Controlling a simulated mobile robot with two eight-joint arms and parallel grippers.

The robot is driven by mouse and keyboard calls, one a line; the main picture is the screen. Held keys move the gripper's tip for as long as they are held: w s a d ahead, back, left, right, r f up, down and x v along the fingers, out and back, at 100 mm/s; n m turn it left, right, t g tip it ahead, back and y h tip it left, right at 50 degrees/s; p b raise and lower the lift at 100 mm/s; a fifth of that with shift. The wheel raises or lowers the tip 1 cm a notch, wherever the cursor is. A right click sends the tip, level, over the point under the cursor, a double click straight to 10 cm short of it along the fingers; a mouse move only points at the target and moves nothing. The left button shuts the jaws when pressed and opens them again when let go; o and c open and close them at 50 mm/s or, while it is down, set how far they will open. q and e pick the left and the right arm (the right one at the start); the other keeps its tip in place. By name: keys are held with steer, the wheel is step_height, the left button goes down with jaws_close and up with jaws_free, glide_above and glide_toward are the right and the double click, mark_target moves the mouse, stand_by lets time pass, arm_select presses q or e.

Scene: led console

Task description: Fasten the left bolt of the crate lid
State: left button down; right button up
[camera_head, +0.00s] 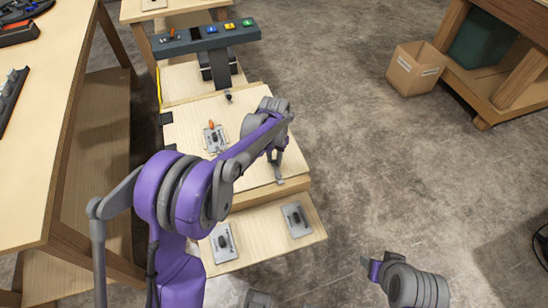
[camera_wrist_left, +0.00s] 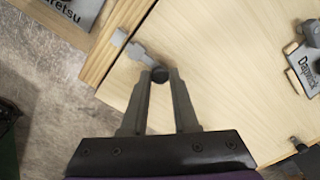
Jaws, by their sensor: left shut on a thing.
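The wooden crate lid (camera_head: 190,119) lies flat below my left arm. My left gripper (camera_head: 276,166) reaches down to the lid's near right edge in the head view. In the left wrist view, my left gripper (camera_wrist_left: 160,80) is shut on the dark round knob (camera_wrist_left: 160,74) of a grey bolt (camera_wrist_left: 143,54). The bolt's bar points toward a small grey bracket (camera_wrist_left: 119,37) at the lid's edge; I cannot tell whether it sits inside. Another dark knob (camera_head: 229,97) is at the lid's far end. My right gripper (camera_head: 372,269) is far from the lid, its jaws unclear.
A metal plate with an orange handle (camera_head: 214,138) sits on the lid. A console bar with coloured buttons (camera_head: 208,38) stands behind it. Two plates (camera_head: 223,243) (camera_head: 296,219) lie on a lower board. A cardboard box (camera_head: 414,69) stands on the floor; the floor between is clear.

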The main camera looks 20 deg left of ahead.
mark_target(277, 172)
arm_select(q)
steer(key=shift+s+d, duration=0.75)
steer(key=shift+s, duration=0.35)
steer(key=c, duration=1)
jaws_free()
steer(key=o, duration=0.3)
steer(key=shift+s, duration=0.1)
step_height(277, 172, up, 11)
steer(key=shift+f+p, duration=0.1)
steer(key=shift+p, duration=0.25)
